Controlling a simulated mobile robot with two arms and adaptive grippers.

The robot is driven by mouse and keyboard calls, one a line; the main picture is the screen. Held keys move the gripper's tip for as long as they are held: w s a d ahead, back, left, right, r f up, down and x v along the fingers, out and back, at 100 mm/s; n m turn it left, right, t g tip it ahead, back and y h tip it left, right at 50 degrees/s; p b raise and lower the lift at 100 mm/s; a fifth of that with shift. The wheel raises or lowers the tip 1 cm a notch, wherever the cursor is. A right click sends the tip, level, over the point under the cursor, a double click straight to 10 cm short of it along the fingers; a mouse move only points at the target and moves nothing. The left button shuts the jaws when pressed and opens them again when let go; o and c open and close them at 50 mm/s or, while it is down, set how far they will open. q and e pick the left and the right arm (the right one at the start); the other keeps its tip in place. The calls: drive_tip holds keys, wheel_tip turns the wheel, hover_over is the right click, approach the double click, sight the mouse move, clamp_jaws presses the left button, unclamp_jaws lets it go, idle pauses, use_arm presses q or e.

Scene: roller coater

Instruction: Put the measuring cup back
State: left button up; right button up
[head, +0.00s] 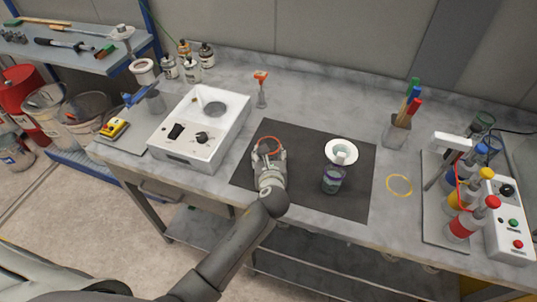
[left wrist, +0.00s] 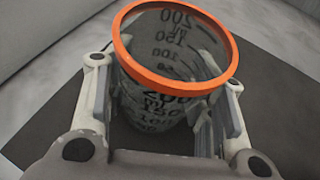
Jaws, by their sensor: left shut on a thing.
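The measuring cup (head: 268,146) is clear with an orange rim and stands over the left part of the dark mat (head: 305,201). In the left wrist view the cup (left wrist: 158,104) shows black volume marks up to 200 and fills the space between the fingers. My left gripper (head: 268,158) is shut on the cup; its fingers (left wrist: 163,108) press on both sides of the wall. I cannot tell whether the cup's base touches the mat. A yellow ring (head: 399,185) lies on the bare table right of the mat. My right gripper is not in view.
A white dish (head: 341,150) and a dark-banded jar (head: 333,180) stand on the mat, right of the cup. A white device (head: 201,128) is at the left.

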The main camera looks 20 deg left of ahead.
use_arm(q)
drive_tip(key=o, duration=1.1)
drive_tip(key=shift+f, duration=0.1)
drive_tip(key=v, duration=1.2)
drive_tip(key=shift+b, duration=0.4)
